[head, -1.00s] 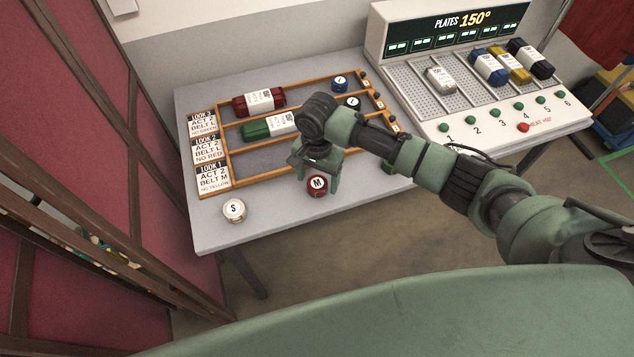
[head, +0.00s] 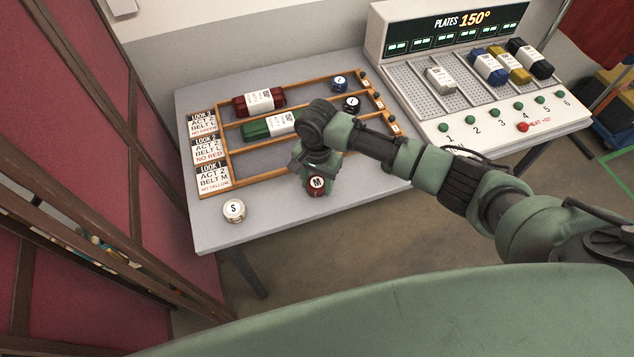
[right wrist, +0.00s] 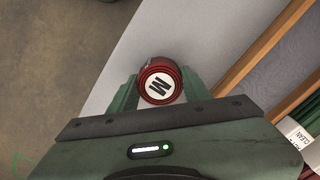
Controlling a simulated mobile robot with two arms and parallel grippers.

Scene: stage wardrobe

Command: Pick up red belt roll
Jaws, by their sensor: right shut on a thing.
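The red belt roll (head: 316,183) has a white disc marked M on top. It is at the front part of the grey table, and in the right wrist view the red belt roll (right wrist: 159,83) sits between my fingertips. My right gripper (head: 316,176) is shut on it from above; in the right wrist view the green fingers of my right gripper (right wrist: 160,92) stand on both sides of the roll. I cannot tell whether the roll touches the table. My left gripper is not in view.
A white roll marked S (head: 233,210) stands at the table's front left. A wooden rack (head: 229,165) holds red and green bundles and dark rolls behind my gripper. A plate machine (head: 425,105) with several bundles stands at the right. A red folding screen (head: 75,90) borders the left.

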